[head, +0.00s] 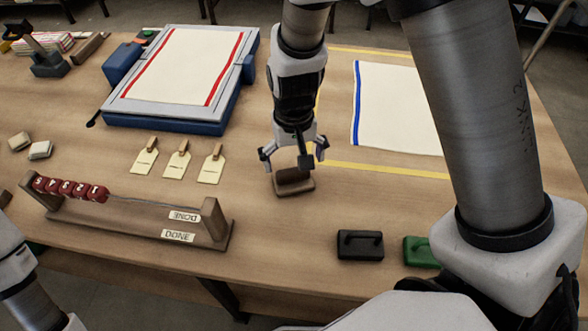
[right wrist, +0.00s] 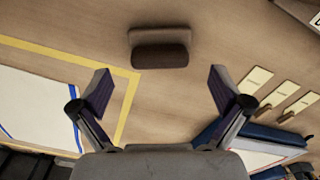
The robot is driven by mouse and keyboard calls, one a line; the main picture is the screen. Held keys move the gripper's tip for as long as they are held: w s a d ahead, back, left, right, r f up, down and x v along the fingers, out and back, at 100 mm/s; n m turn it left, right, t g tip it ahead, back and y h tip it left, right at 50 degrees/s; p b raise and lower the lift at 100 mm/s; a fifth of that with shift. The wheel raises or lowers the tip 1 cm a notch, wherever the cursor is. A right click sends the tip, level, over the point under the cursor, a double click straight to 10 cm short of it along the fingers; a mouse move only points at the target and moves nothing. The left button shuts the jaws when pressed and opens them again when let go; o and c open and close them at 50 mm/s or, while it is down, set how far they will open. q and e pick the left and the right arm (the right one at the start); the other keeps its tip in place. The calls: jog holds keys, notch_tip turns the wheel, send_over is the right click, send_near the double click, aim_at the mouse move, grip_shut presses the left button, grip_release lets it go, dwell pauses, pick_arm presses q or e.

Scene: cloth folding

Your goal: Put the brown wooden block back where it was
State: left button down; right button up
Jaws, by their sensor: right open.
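The brown wooden block (head: 294,186) stands on the bare table just outside the yellow tape, near the middle of the head view. In the right wrist view the brown block (right wrist: 160,55) lies ahead of the fingertips, centred between them and not gripped. My right gripper (head: 293,155) points down at the block from behind it, its fingers spread; in the right wrist view the open fingers (right wrist: 161,88) show nothing between them. My left gripper is out of view; only part of my left arm shows at the lower left.
A black handled block (head: 360,245) and a green one (head: 420,251) stand at the front right. A bead rack (head: 140,222) and several tags (head: 178,165) lie left. A blue-edged cloth (head: 396,108) lies inside yellow tape; a red-striped cloth (head: 185,65) lies on a board.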

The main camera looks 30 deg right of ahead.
notch_tip(320, 180, up, 6)
jog(key=shift+r, duration=0.25)
